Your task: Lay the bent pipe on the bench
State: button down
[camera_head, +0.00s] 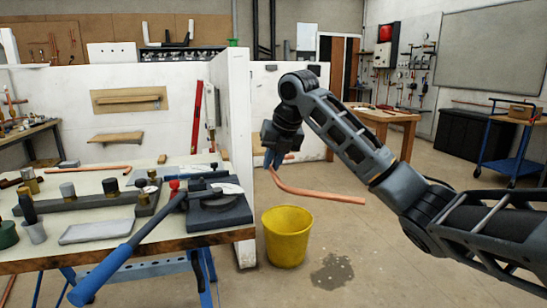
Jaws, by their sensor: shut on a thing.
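The bent pipe (320,196) is a copper-coloured tube with a bend near its left end. My gripper (272,160) is shut on the pipe near that bend, and the long leg sticks out to the right in the air. The fingertips are small and dark here, and part of the pipe behind them is hidden. The bench (110,245) stands at the left, with a pale top and wooden front edge. My gripper is to the right of the bench, near its right edge, above and behind the yellow bucket as seen here.
A pipe bender with a blue handle (125,255) lies across the bench's right part. A grey tray (97,231), a copper pipe (97,168) and several fittings crowd the top. A white partition (238,130) rises behind. A yellow bucket (287,237) stands on the floor beside a puddle (332,272).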

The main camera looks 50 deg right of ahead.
jog(key=shift+w+a+f, duration=0.1)
jog(key=shift+a+f, duration=0.3)
jog(key=shift+f, duration=0.35)
jog(key=shift+s+a+f+m, duration=0.2)
jog(key=shift+s+m, duration=0.05)
jog(key=shift+m, duration=0.15)
jog(key=s+a+f+m+g, duration=0.3)
jog(key=a+f+m, duration=0.6)
jog(key=f, duration=0.7)
jog(key=s+a+f+m+g+h, duration=0.1)
jog(key=s+a+f+m+g, duration=0.2)
jog(key=f, duration=1.4)
jog(key=s+a+f+m+g, duration=0.3)
jog(key=s+a+f+m, duration=0.5)
jog(key=a+f+m, duration=0.6)
jog(key=a+f, duration=0.3)
jog(key=a, duration=0.2)
jog(key=shift+a+m, duration=0.25)
jog(key=shift+m, duration=0.15)
jog(key=shift+s, duration=0.1)
